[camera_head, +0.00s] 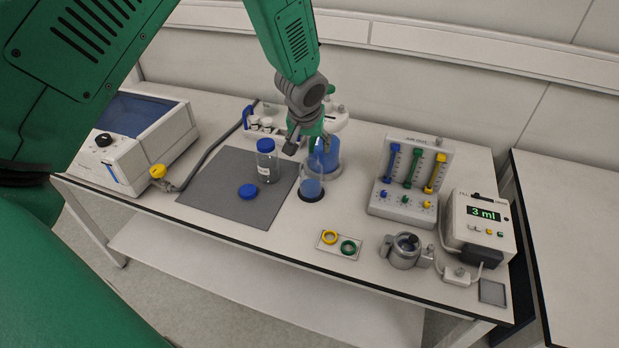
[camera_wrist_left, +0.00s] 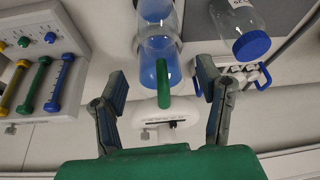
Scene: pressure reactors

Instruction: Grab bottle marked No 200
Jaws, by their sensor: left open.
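A clear bottle with a blue cap (camera_head: 266,161) and a small white label stands upright on a dark grey mat (camera_head: 216,190). It also shows at the top right of the left wrist view (camera_wrist_left: 240,27); its number cannot be read. My left gripper (camera_head: 308,146) is open and points down above the table, right of this bottle and apart from it. In the left wrist view its two fingers (camera_wrist_left: 163,88) are spread with clear blue-tinted cylinders between and beyond them. Whether they touch a cylinder cannot be told.
Clear cylinders with blue contents (camera_head: 312,186) stand under my left gripper. A rack with small vials (camera_head: 266,124) is behind. A gauge panel (camera_head: 411,180) and a display unit (camera_head: 482,222) stand on the right.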

